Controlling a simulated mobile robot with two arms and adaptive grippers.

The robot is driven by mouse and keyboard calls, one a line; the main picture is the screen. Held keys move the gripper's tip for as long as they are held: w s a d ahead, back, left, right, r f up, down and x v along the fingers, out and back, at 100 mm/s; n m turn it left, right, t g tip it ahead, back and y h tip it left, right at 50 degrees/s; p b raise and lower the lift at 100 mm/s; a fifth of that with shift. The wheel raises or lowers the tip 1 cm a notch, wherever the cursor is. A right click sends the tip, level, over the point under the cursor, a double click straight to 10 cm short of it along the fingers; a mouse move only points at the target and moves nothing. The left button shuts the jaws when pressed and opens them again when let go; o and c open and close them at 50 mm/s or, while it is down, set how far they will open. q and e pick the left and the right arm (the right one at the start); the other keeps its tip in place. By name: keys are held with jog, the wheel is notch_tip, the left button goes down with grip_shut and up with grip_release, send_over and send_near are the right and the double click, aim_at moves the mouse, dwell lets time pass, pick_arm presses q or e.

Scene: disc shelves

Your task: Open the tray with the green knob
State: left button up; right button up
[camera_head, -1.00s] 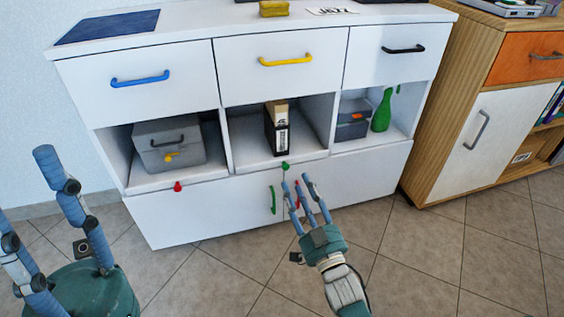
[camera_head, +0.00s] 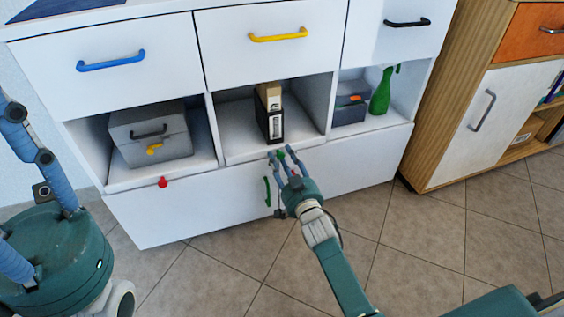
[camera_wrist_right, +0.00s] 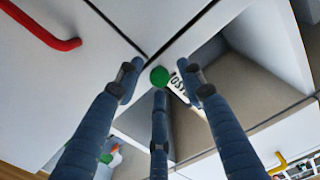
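The green knob (camera_head: 281,154) sits on the front edge of the middle tray (camera_head: 240,151), the floor of the cabinet's middle open compartment. My right gripper (camera_head: 284,158) is at the knob with its fingers spread around it. In the right wrist view the green knob (camera_wrist_right: 159,76) shows between the fingertips of the right gripper (camera_wrist_right: 161,88), with gaps at the sides. Whether any finger touches it I cannot tell. My left gripper (camera_head: 28,170) is at the left edge, empty, with its fingers apart and partly cut off.
A black and white binder (camera_head: 270,118) stands in the middle compartment. A grey box (camera_head: 150,132) is in the left compartment, above a red knob (camera_head: 163,182). A green bottle (camera_head: 382,92) stands at right. A green handle (camera_head: 267,191) is on the lower door.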

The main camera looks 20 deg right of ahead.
jog(key=shift+w, duration=0.3)
grip_shut()
jog(key=shift+r, duration=0.1)
